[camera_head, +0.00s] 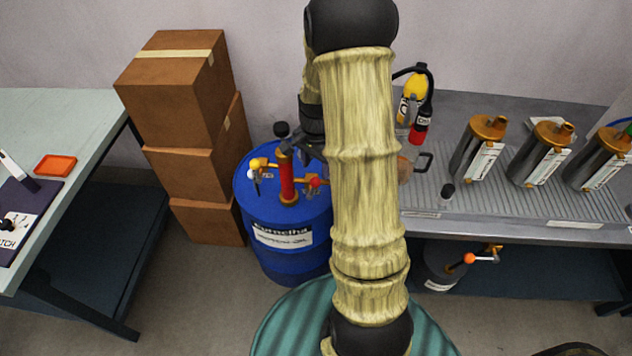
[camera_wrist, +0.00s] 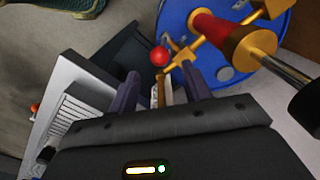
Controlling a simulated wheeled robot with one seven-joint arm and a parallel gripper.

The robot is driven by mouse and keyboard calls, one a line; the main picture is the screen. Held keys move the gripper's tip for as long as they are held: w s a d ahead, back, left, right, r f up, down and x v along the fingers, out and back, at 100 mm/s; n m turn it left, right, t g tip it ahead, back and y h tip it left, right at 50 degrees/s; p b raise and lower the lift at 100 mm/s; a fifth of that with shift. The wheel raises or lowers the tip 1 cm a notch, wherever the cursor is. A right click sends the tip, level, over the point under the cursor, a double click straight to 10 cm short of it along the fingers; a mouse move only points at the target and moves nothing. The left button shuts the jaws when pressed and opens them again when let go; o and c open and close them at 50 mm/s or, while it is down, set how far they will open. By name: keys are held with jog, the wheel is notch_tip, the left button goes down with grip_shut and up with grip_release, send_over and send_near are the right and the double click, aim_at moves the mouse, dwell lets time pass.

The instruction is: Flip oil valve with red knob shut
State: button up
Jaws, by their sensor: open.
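The red knob (camera_head: 315,183) is on a brass valve on the right side of the red pump tube (camera_head: 287,178), on top of the blue oil drum (camera_head: 283,222). In the wrist view the red knob (camera_wrist: 159,56) shows between and just beyond my gripper's fingers. My gripper (camera_wrist: 163,82) is open and empty, its two dark fingers spread either side of the valve's end. I cannot tell whether a finger touches it. In the head view my arm hides part of the gripper. A second valve with a pale yellow knob (camera_head: 254,163) is on the pump's left side.
Cardboard boxes (camera_head: 185,140) are stacked behind the drum on the left. A grey bench (camera_head: 480,223) with several metal canisters stands on the right. A black container with an orange-knobbed valve (camera_head: 470,258) sits under it. A pale table (camera_head: 85,125) is at the left.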

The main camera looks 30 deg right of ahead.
aim_at(316, 178)
notch_tip(316, 178, down, 7)
jog(key=shift+f+b, duration=0.15)
jog(key=shift+b, duration=0.15)
grip_shut()
